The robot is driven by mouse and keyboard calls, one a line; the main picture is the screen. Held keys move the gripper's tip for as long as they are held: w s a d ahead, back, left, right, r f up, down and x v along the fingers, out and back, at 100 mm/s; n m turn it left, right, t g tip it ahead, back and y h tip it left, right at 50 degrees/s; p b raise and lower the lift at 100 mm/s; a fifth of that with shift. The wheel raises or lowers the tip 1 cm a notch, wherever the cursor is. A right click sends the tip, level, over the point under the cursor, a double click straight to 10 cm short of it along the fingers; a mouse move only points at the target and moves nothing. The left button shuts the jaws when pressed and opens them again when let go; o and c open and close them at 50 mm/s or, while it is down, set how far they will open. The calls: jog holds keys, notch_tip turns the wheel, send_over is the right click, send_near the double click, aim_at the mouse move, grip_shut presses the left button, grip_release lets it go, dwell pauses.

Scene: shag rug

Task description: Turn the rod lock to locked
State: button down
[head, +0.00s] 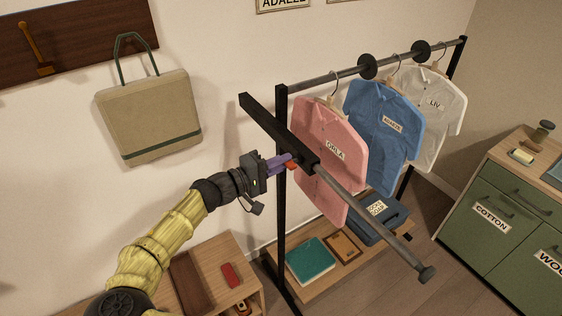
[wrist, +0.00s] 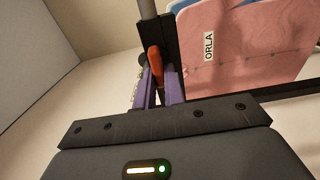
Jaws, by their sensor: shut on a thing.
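The rod lock shows as a small orange-red lever (head: 291,164) on the underside of a black bar on the clothes rack. In the wrist view the lever (wrist: 154,58) stands up between my two purple fingers, beside the black rack part. My gripper (head: 283,162) reaches in from the left and is shut on the lever. The black bar (head: 268,122) slants down to the right, and a grey rod (head: 372,220) with a round end runs on from it. My fingers hide part of the lever, and I cannot read its setting.
A pink shirt labelled ORLA (head: 328,145) hangs close right of my gripper. Blue (head: 385,125) and white (head: 432,98) shirts hang behind it. A black post (head: 282,200) stands by my gripper. A beige bag (head: 150,115) hangs on the left wall; a low wooden unit (head: 225,262) stands below.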

dwell(0.4)
jog(key=c, duration=1.5)
grip_release()
jog(key=shift+a, duration=0.1)
jog(key=b+v, duration=0.6)
jog(key=v, duration=1.1)
jog(key=shift+s+a, duration=0.15)
